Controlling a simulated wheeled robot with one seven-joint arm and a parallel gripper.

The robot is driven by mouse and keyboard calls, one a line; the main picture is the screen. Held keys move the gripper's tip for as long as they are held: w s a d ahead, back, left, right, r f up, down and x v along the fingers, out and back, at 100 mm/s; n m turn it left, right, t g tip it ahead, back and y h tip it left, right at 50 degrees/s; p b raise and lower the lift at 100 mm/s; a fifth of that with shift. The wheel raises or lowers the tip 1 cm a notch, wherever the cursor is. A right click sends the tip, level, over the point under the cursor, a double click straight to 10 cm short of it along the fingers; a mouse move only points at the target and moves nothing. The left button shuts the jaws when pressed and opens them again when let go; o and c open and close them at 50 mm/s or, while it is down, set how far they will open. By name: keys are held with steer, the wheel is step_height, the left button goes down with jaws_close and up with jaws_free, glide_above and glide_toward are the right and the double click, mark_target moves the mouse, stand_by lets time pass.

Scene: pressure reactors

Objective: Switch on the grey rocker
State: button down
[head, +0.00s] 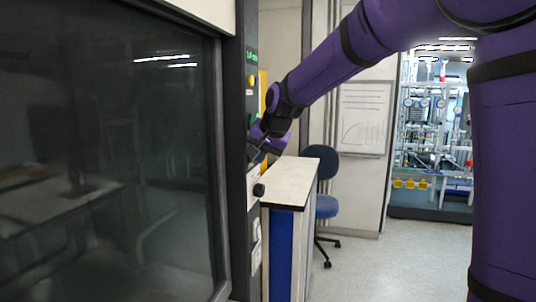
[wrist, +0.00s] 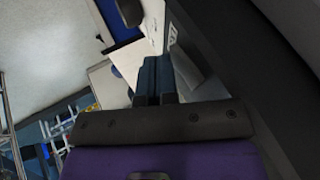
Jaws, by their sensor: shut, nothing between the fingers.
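My gripper (head: 256,152) is at the narrow dark control post (head: 236,200) beside the big dark glass door, its fingers pointing at the post's panel. In the wrist view the two fingers (wrist: 155,68) lie side by side, shut, with nothing between them. I cannot make out the grey rocker for certain; the gripper may hide it in the head view. A pale panel part with a small dark mark (wrist: 172,35) shows just beyond the fingertips in the wrist view. I cannot tell whether the fingers touch the panel.
A yellow button (head: 251,80) sits above the gripper and a black knob (head: 259,190) below it, with pale sockets (head: 257,240) lower down. A white-topped bench (head: 292,185) stands close to the right. A blue chair (head: 326,205) is behind; open floor lies at right.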

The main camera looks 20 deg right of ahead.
steer(key=shift+a, duration=0.1)
steer(key=shift+w+a+f, duration=0.15)
steer(key=shift+a, duration=0.05)
stand_by(0.5)
